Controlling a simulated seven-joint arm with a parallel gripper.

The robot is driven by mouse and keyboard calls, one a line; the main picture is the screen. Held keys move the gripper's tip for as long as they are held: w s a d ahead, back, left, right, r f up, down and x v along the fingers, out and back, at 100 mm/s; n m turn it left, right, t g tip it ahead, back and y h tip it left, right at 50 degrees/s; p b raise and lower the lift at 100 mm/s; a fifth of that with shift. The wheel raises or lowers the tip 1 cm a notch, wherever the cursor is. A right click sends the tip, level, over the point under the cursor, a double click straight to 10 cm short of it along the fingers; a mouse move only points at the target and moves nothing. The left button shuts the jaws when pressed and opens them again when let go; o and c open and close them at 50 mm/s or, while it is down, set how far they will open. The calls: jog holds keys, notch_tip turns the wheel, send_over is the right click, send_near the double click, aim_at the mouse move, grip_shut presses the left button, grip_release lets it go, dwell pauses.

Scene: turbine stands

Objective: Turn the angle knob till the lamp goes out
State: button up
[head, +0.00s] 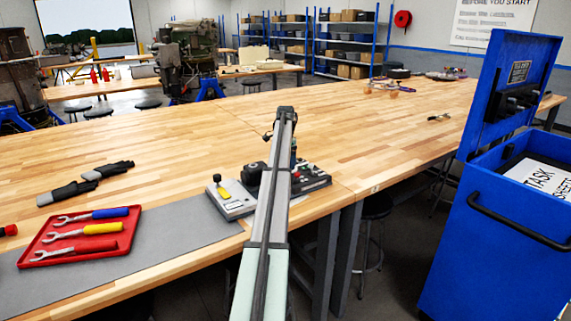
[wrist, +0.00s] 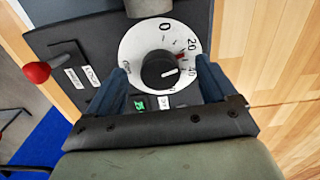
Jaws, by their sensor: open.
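The angle knob (wrist: 160,70) is a round black knob on a white dial (wrist: 136,47) marked 0, 20 and 40. Its white pointer line points right, toward the 40 side, and a red mark sits on the dial between 20 and 40. My gripper (wrist: 160,87) is open, with one dark finger on each side of the dial's lower part; I see no contact with the knob. A small bright green square (wrist: 139,104) shows below the dial; I cannot tell whether it is the lamp. In the head view, my arm partly hides the control panel (head: 316,180).
A red-tipped lever (wrist: 37,72) stands left of the dial. The table behind is mostly clear.

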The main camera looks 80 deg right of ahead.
jog(key=shift+r, duration=2)
